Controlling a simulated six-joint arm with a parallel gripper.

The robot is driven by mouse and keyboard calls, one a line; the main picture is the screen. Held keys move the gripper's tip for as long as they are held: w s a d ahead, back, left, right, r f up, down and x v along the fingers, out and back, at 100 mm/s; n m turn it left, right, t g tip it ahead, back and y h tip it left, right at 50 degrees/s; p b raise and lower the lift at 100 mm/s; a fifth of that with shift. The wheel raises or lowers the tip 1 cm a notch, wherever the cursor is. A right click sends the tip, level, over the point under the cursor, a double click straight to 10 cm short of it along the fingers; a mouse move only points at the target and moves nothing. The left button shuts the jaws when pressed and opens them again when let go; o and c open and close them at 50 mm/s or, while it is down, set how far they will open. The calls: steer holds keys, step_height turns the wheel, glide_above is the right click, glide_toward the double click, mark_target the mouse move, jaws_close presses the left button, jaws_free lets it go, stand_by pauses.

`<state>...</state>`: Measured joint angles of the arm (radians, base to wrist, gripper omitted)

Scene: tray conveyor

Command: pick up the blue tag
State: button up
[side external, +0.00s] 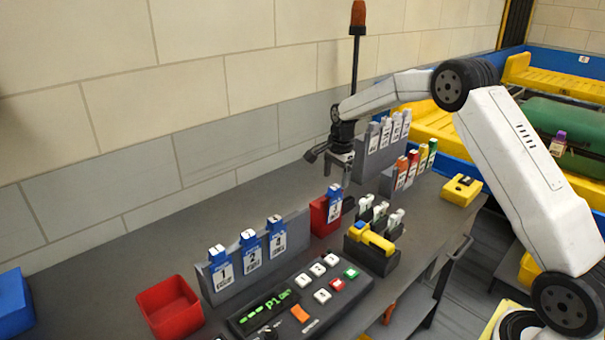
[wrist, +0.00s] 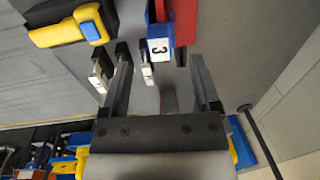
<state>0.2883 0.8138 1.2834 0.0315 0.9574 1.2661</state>
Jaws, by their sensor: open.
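A blue tag with a white label marked 3 stands upright at the red holder (side external: 318,216); this tag (side external: 335,204) has its top clear. In the wrist view the same tag (wrist: 158,30) shows just beyond the fingertips, roughly between them, with the red holder (wrist: 185,22) beside it. My gripper (side external: 346,182) hangs above and slightly right of the tag in the side view, open and empty. Its two fingers also show in the wrist view (wrist: 160,58). Three other blue tags, marked 1 (side external: 221,270), 2 (side external: 251,250) and 4 (side external: 276,237), stand in a grey rack (side external: 302,230).
A button panel (side external: 300,305) and an empty red bin (side external: 168,306) are in front.

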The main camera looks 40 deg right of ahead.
mark_target(335, 187)
steer(key=shift+w+f, duration=0.2)
steer(key=shift+f, duration=2.1)
jaws_close()
